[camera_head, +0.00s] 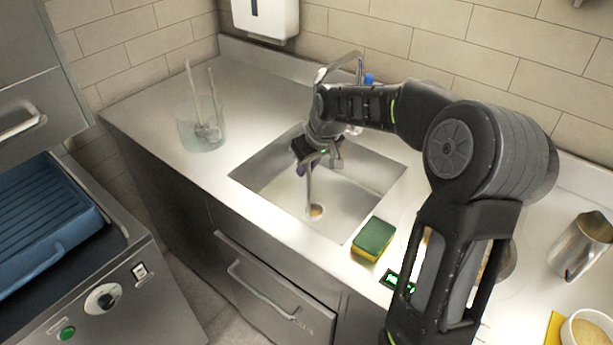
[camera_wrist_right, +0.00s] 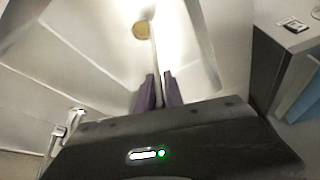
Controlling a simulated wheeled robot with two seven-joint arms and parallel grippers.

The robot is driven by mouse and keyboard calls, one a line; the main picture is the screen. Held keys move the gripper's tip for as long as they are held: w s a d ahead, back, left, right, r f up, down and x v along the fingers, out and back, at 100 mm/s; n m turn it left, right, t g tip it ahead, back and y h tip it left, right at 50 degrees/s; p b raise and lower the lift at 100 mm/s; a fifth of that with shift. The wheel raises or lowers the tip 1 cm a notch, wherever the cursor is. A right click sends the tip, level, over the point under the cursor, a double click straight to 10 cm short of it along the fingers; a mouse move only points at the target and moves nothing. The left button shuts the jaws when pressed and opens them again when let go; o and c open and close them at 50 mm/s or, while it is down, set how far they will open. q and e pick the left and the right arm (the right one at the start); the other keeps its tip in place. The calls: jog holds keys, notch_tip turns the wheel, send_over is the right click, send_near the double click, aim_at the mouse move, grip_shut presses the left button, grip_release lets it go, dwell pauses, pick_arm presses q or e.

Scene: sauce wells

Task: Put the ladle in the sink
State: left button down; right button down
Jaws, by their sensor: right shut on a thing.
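My right gripper (camera_head: 307,168) reaches over the sink from the right, pointing down. My left gripper is not in view.
A glass container (camera_head: 201,135) with utensils stands left of the sink. A green and yellow sponge (camera_head: 373,239) lies at its front right. The faucet (camera_head: 345,62) is behind. A steel pitcher (camera_head: 580,250) and a bowl (camera_head: 590,333) stand at the right. The left counter is mostly clear.

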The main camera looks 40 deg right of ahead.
jog(key=shift+f, duration=1.75)
jog(key=c, duration=1.5)
grip_release()
jog(key=shift+f, duration=0.1)
jog(key=shift+o, duration=0.2)
jog(key=v, duration=1.2)
jog(key=shift+b, duration=0.45)
